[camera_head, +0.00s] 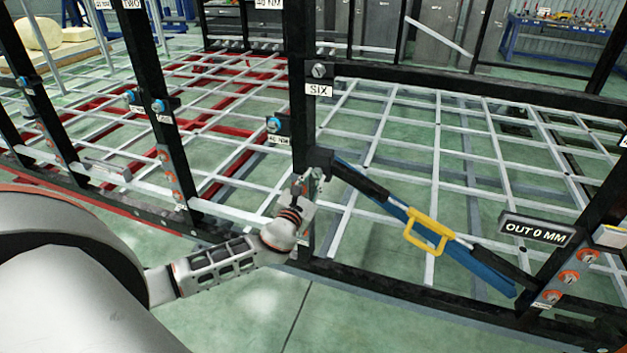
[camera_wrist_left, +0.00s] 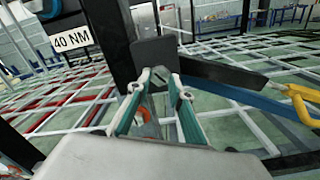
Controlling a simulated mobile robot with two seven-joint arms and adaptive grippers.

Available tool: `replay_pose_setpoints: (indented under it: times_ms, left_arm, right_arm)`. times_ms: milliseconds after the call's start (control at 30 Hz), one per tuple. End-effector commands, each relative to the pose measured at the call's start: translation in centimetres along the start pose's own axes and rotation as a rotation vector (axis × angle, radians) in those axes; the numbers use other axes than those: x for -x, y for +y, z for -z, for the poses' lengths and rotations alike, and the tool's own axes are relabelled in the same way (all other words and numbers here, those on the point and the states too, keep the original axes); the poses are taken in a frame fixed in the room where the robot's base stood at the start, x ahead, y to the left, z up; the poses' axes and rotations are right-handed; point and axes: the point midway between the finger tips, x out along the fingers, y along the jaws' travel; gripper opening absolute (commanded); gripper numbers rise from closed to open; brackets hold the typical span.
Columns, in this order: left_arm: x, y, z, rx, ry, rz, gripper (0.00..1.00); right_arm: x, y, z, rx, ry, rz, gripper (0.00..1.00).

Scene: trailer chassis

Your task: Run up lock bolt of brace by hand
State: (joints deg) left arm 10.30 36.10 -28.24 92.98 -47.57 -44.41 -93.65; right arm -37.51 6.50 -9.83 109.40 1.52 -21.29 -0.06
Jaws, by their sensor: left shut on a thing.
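The brace (camera_head: 400,212) is a blue and black bar with a yellow handle (camera_head: 425,231). It slopes from a dark end block (camera_head: 320,160) at the post marked SIX down to the right-hand post. My left gripper (camera_head: 310,183) is at the lower side of that end block. In the left wrist view, its two fingertips (camera_wrist_left: 159,80) come together at the dark block (camera_wrist_left: 153,58), shut on the small lock bolt, which they mostly hide. The brace (camera_wrist_left: 235,90) and its yellow handle (camera_wrist_left: 300,100) run off to the right there. My right gripper is not in view.
A sign (camera_head: 537,229) by the right post reads OUT 0 MM. A post with a SIX label (camera_head: 318,91) rises above the gripper, with a blue-capped bolt (camera_head: 274,124) to its left. A lattice of pale bars (camera_head: 437,150) lies behind. The green floor in front is clear.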

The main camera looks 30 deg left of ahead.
Motion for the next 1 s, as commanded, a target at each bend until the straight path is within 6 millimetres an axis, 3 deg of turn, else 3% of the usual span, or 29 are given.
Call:
replay_pose_setpoints:
  times_ms: [300,833,867,900,1000]
  left_arm:
    - [0.24,-0.40,0.37,-0.114,0.005,0.007,0.00]
    - [0.25,-0.42,0.32,-0.133,0.005,0.008,0.00]
    - [0.25,-0.42,0.32,-0.133,0.004,0.008,0.28]
    - [0.24,-0.39,0.30,-0.132,0.004,0.007,0.38]
    - [0.17,-0.29,0.20,-0.132,0.003,0.005,0.38]
  right_arm:
    - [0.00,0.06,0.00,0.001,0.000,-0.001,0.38]
    - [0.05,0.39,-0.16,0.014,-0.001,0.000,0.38]
    - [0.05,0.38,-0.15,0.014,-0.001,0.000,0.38]
    - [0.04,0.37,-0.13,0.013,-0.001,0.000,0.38]
    - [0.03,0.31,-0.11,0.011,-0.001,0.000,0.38]
